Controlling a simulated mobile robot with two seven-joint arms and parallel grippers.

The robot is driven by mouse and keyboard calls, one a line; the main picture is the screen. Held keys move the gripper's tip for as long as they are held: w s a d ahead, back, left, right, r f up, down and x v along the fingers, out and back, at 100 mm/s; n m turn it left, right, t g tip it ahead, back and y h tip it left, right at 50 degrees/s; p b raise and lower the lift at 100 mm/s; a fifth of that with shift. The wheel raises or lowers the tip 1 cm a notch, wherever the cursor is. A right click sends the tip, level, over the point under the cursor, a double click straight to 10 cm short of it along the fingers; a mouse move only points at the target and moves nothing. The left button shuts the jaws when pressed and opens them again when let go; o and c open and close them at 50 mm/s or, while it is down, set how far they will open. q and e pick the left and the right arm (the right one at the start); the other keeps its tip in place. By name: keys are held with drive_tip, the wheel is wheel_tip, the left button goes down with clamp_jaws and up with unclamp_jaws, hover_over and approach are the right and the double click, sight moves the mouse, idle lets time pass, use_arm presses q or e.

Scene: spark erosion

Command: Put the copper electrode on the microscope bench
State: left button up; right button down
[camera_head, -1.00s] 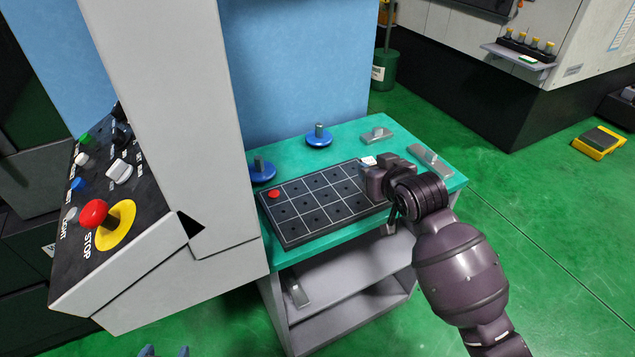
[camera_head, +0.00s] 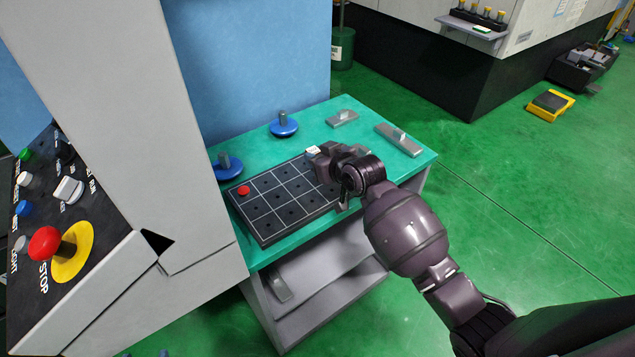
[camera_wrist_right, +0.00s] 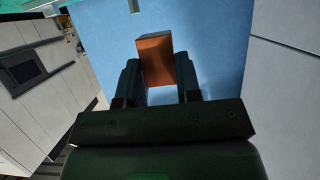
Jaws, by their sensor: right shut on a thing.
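The copper electrode (camera_wrist_right: 157,58) is an orange-brown block in the right wrist view. My right gripper (camera_wrist_right: 158,80) is shut on it, with a finger on each side. In the head view my right gripper (camera_head: 320,160) is over the far right part of the black gridded plate (camera_head: 275,235). I cannot make out the electrode there, as my wrist and gripper cover it. No microscope shows, so I cannot tell which surface is the microscope bench. My left gripper is not clearly in view.
The plate lies on a green-topped cart (camera_head: 415,165) and carries a red knob (camera_head: 243,190). A machine panel with a red stop button (camera_head: 45,243) stands left.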

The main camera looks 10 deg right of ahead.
sight(318, 193)
drive_tip(key=shift+f+b, duration=0.35)
drive_tip(key=shift+f, duration=3.8)
drive_tip(key=shift+f, duration=0.2)
drive_tip(key=c, duration=0.8)
unclamp_jaws()
drive_tip(key=shift+r, duration=0.1)
